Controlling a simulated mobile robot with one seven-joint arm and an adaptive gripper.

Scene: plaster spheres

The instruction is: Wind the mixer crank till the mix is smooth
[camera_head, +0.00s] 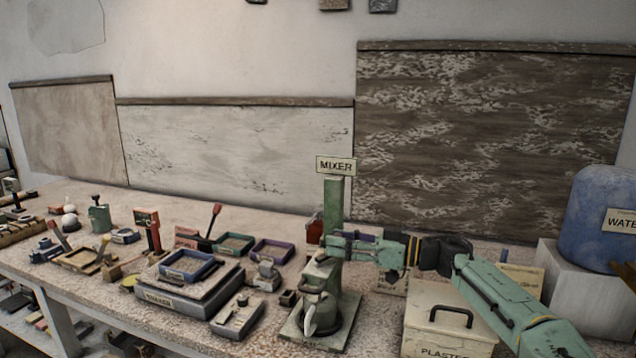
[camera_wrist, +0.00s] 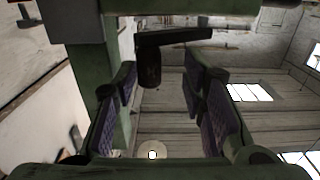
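The mix inside is not visible. My gripper (camera_head: 338,243) is at the post, above the pitcher, reaching in from the right. In the wrist view, the crank's dark arm (camera_wrist: 190,38) and its hanging dark grip (camera_wrist: 150,68) show between and beyond the padded fingers of my gripper (camera_wrist: 166,88). The fingers stand apart, with a gap visible at least on the right of the grip.
A plaster bin (camera_head: 450,318) with a dark handle stands right of the mixer, under my arm. A blue water barrel (camera_head: 603,215) sits on a block at far right.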

